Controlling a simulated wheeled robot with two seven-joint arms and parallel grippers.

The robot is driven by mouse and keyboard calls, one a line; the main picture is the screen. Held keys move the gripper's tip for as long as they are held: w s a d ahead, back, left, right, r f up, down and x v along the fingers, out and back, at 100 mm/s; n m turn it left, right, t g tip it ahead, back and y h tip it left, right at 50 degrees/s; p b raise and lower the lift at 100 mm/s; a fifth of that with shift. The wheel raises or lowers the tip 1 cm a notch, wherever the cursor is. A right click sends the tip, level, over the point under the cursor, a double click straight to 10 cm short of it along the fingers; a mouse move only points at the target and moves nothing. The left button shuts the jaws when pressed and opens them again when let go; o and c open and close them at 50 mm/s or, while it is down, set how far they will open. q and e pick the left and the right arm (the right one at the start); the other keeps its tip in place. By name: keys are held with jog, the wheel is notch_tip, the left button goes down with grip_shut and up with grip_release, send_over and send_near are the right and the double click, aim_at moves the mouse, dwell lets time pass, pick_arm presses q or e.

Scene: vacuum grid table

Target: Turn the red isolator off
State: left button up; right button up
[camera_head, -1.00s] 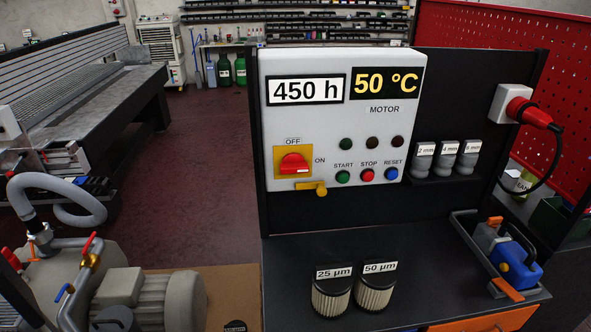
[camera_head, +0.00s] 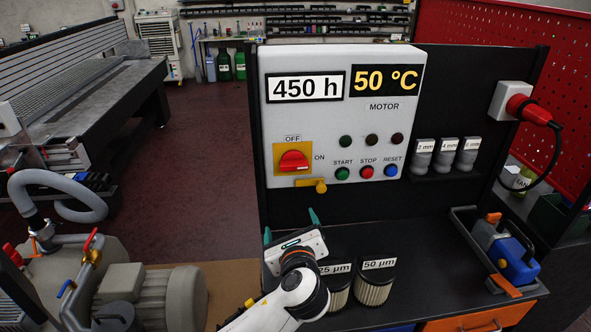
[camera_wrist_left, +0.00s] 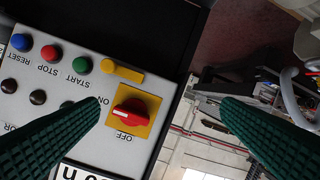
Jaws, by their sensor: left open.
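The red isolator (camera_head: 293,161) is a red rotary knob on a yellow plate, on the left of the light grey control panel (camera_head: 330,129). OFF is marked above it and ON to its right. The knob handle lies roughly level, pointing toward ON. In the left wrist view the isolator (camera_wrist_left: 130,112) appears upside down, between the fingers but apart from them. My left gripper (camera_head: 290,226) is open and empty, below the panel and in front of it. Its green fingers point up toward the panel. My right gripper is not in view.
A yellow tab (camera_head: 320,186) sits below the isolator. START, STOP and RESET buttons (camera_head: 368,173) are to its right. Two filters (camera_head: 375,284) stand on the dark bench, close to my left wrist. A pump motor (camera_head: 150,295) is at lower left.

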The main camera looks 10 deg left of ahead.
aim_at(294, 167)
pick_arm(q)
notch_tip(294, 167, up, 5)
jog(key=w+d+m+t, duration=0.2)
jog(key=w+m, duration=0.1)
jog(key=m, duration=0.1)
jog(key=shift+y, duration=0.3)
jog(key=p+x, duration=0.1)
jog(key=x, duration=0.2)
jog(key=p+x, duration=0.1)
jog(key=x, duration=0.3)
jog(key=p+x, duration=0.1)
jog(key=x, duration=0.2)
jog(key=shift+w+a+r, duration=0.2)
jog(key=shift+r, duration=0.15)
jog(key=shift+w+a+f, duration=0.1)
jog(key=shift+w+a, duration=0.1)
jog(key=shift+w, duration=0.4)
jog(key=shift+c, duration=0.4)
jog(key=c, duration=0.9)
